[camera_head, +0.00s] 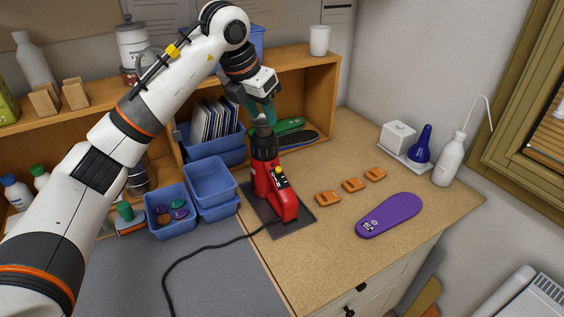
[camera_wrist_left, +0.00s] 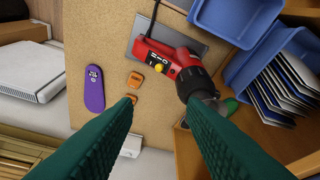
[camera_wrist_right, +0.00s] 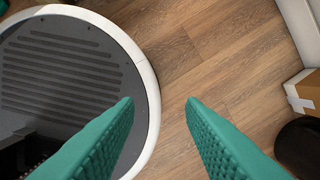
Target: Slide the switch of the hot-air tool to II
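The red and black hot-air tool (camera_head: 270,178) stands nozzle-up on a dark grey plate (camera_head: 299,219) on the cork worktop. Its switch panel (camera_head: 279,178) with a yellow knob faces the front right; the switch position is too small to read. In the left wrist view the tool (camera_wrist_left: 178,58) lies beyond the fingers, its panel (camera_wrist_left: 158,62) visible. My left gripper (camera_head: 262,110) is above the tool's nozzle, fingers pointing down, open with nothing between them. My right gripper (camera_wrist_right: 160,103) is open and empty over the floor, away from the worktop.
A purple insole (camera_head: 390,214) and orange blocks (camera_head: 351,185) lie to the tool's right. Blue bins (camera_head: 211,183) stand close on its left. A black cable (camera_head: 205,248) runs forward from it. A wooden shelf (camera_head: 320,85) stands behind. The front cork area is clear.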

